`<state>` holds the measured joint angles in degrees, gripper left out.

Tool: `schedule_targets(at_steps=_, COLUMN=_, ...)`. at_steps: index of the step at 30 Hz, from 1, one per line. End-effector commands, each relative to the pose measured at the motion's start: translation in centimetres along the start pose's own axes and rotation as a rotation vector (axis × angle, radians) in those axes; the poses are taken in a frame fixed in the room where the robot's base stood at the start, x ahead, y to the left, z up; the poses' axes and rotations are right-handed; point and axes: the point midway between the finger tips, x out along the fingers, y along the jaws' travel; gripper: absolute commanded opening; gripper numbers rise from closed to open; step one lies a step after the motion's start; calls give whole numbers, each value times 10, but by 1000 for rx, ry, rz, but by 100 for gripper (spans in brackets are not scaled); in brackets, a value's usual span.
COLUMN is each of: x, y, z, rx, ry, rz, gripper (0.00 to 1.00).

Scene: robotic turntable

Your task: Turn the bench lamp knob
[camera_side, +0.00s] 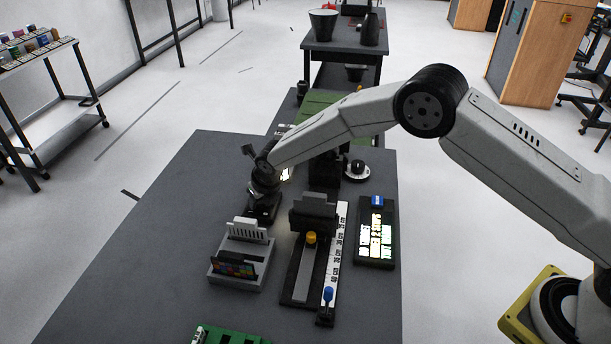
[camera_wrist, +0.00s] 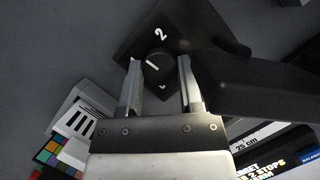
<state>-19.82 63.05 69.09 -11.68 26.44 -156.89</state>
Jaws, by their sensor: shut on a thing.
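The lamp knob (camera_wrist: 158,62) is a round black dial with a white pointer line, on a dark base plate (camera_wrist: 140,47) with white markings, a "2" among them. My gripper (camera_wrist: 158,75) has one finger on each side of the knob and is shut on it. In the side view my gripper (camera_side: 264,190) points down at the dark base (camera_side: 263,211) near the middle of the bench. The knob itself is hidden by my gripper there. A dark arm-like part reaches right from beside the base in the wrist view.
A grey card holder (camera_side: 240,272) stands just in front of the base. A slide rig with a scale (camera_side: 335,255) and a lit panel (camera_side: 375,235) lie to the right. A round dial (camera_side: 357,170) sits behind. The bench's left side (camera_side: 150,250) is clear.

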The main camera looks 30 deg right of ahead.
Motion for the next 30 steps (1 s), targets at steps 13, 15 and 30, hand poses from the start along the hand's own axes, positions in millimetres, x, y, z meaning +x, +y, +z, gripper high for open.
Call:
schedule_targets(at_steps=13, x=-1, y=2, z=2, rx=235, ry=-3, rz=-98, gripper=0)
schedule_targets(at_steps=15, x=0, y=3, z=1, rx=277, ry=-3, rz=-114, gripper=0)
schedule_targets(at_steps=30, x=0, y=5, z=3, rx=625, ry=-4, rz=-257, gripper=0)
